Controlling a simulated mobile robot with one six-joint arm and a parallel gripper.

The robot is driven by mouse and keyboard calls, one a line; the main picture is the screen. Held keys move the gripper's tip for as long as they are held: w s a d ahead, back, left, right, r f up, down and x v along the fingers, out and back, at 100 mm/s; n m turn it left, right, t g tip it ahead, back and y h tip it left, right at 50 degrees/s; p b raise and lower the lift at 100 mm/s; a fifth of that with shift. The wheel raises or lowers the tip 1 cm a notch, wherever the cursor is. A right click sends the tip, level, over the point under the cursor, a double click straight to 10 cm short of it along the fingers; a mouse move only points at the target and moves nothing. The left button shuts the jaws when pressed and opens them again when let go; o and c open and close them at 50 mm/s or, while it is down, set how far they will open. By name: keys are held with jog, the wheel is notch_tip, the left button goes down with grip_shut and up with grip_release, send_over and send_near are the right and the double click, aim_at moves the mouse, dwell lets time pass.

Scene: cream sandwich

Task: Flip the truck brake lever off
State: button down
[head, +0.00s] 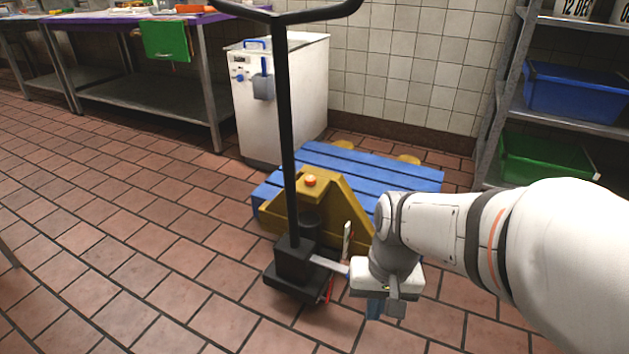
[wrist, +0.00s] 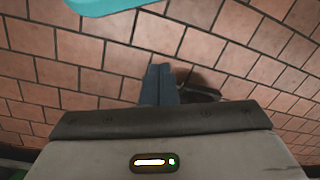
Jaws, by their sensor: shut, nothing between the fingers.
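The pallet truck (head: 335,203) is yellow with a tall black handle (head: 284,130) and a black foot (head: 293,263). A light grey bar (head: 329,264) sticks out of the foot to the right, towards my gripper. A thin red part (head: 330,289) is below it and a pale upright piece (head: 346,240) is behind it. I cannot tell for sure which of these is the brake lever. My gripper (head: 374,311) points down, just right of the foot. Its blue fingers (wrist: 158,84) are together and empty in the wrist view. Whether it touches the bar is hidden.
A blue pallet (head: 343,160) lies on the truck. A white cabinet (head: 300,95) stands behind, a steel table (head: 150,95) at the back left, and a shelf with blue (head: 575,92) and green (head: 548,160) bins at right. The tiled floor at left is clear.

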jog(key=w+a+f+m+g+y+p, duration=0.1)
jog(key=w+a+m+g+y+p, duration=0.15)
jog(key=a+m+y, duration=0.35)
jog(key=w+a+f+m+g+y+p, duration=0.1)
jog(key=w+a+f+m+y+p, duration=0.2)
jog(key=a+m, duration=0.5)
jog(key=w+a+f+m+t+y+p, duration=0.1)
jog(key=w+f+m+t+y, duration=0.15)
jog(key=w+m, duration=0.4)
jog(key=w+f+m+t+y+p, duration=0.1)
jog(key=w+f+m+t+y, duration=0.2)
jog(key=m, duration=0.6)
jog(key=w+d+f+m+t+h+p, duration=0.1)
jog(key=w+d+f+m+t+h, duration=0.15)
jog(key=f+m+t, duration=0.35)
jog(key=w+d+f+m+t+h+p, duration=0.1)
jog(key=w+d+f+m+t, duration=0.2)
jog(key=m, duration=0.4)
jog(key=s+d+f+m+t+h+p, duration=0.2)
jog(key=d+f+m+h, duration=0.5)
jog(key=f+m, duration=0.4)
notch_tip(320, 180, down, 2)
jog(key=shift+d+f+h, duration=0.25)
jog(key=shift+d+h, duration=0.05)
jog(key=shift+d, duration=0.45)
